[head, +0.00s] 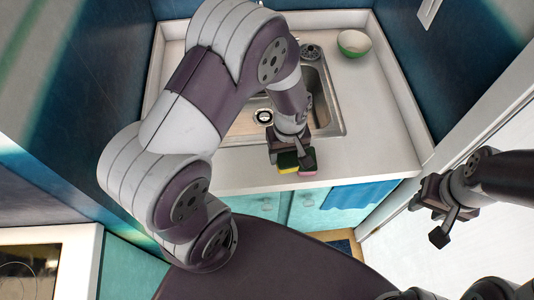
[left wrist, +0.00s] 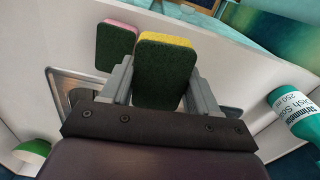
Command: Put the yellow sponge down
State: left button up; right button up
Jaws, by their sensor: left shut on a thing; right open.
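The yellow sponge (head: 288,167) has a dark green scouring side. My left gripper (head: 288,150) is shut on it near the counter's front edge. In the left wrist view the yellow sponge (left wrist: 166,72) stands between the two fingers, green face toward the camera. I cannot tell whether it touches the counter. A pink sponge (head: 308,164), also dark green on one side, is close beside it on the right; the left wrist view shows the pink sponge (left wrist: 117,46) just left of the fingers. My right gripper (head: 441,210) is open and empty, off to the right, away from the counter.
The sink (head: 324,118) lies behind my left gripper, partly hidden by my left arm. A green and white bowl (head: 354,43) stands at the back right. A dish soap bottle (left wrist: 295,112) shows in the left wrist view. The counter (head: 372,142) right of the sink is clear.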

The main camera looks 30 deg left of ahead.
pick_arm(q)
jog(key=d+r, duration=0.3)
jog(key=d, duration=0.2)
jog(key=w+m, duration=0.2)
jog(key=w+a+m, duration=0.1)
jog(key=w+m, duration=0.1)
jog(key=m, duration=0.1)
jog(key=w+m, duration=0.2)
jog(key=w, duration=0.1)
jog(key=shift+w+a+f+m, duration=0.1)
jog(key=shift+a+f+m, duration=0.3)
jog(key=w+a+f, duration=0.1)
jog(key=a, duration=0.1)
jog(key=w+a+f, duration=0.1)
jog(key=a+f, duration=0.1)
jog(key=a, duration=0.1)
jog(key=w+a+f, duration=0.1)
jog(key=a+f, duration=0.1)
jog(key=a, duration=0.1)
